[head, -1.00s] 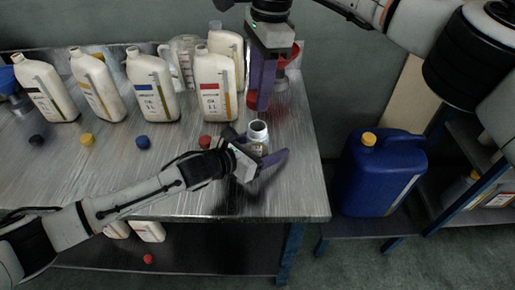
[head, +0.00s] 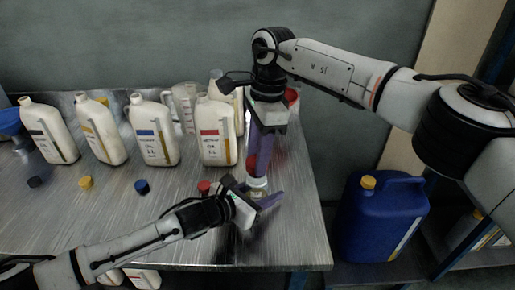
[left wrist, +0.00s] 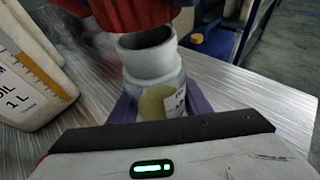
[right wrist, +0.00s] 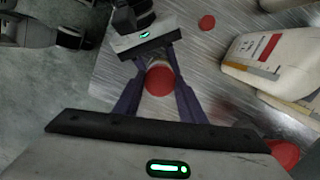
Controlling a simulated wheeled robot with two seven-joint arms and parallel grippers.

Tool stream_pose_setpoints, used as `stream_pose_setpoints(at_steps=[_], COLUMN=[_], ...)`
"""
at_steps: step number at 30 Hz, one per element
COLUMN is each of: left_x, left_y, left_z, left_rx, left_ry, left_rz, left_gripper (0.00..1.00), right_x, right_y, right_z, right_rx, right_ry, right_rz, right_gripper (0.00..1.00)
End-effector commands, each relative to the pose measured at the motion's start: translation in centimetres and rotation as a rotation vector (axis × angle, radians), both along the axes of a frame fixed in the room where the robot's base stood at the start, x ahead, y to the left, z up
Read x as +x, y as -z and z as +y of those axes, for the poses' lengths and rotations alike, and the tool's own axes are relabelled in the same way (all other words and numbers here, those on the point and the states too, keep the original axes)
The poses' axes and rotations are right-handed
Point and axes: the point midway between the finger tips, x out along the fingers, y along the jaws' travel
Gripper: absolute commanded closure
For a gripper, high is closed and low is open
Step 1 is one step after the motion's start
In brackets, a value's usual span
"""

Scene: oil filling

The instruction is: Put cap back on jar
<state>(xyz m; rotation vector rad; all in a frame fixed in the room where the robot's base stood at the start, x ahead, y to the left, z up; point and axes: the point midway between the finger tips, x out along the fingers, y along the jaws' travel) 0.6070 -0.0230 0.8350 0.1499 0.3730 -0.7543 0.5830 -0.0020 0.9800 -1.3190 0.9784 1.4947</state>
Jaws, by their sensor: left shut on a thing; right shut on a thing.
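A small pale jar (head: 257,185) stands upright near the table's front right, held between the purple fingers of my left gripper (head: 258,193). In the left wrist view the jar (left wrist: 150,65) shows an open mouth and a yellowish label patch. My right gripper (head: 260,168) points down from above and is shut on a red cap (head: 251,162). The cap (right wrist: 159,80) lies between its fingers in the right wrist view and hides the jar's mouth there. In the left wrist view the red cap (left wrist: 125,12) is just above and behind the mouth, apart from it.
Several white oil bottles (head: 155,135) stand behind to the left. Loose caps lie before them, including another red cap (head: 204,186). A red funnel (head: 291,96) is at the back right. A blue canister (head: 380,220) stands right of the table (head: 305,210).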

Motion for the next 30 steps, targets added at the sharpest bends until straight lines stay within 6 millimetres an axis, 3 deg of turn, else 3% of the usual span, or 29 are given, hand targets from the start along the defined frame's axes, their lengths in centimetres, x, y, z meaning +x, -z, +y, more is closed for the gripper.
stream_pose_setpoints(at_steps=[13,30], left_x=[0.0,0.0], left_y=[0.0,0.1], left_z=[0.0,0.0], left_rx=[0.001,0.001], left_ry=[0.0,-0.001], left_rz=[0.001,0.0], left_gripper=[0.96,0.96], right_x=[0.0,0.0], right_y=[-0.1,1.7], right_z=[0.0,0.0], right_rx=[0.001,0.0], right_ry=[0.0,0.002], right_rz=[-0.002,-0.002], right_gripper=[0.84,0.84])
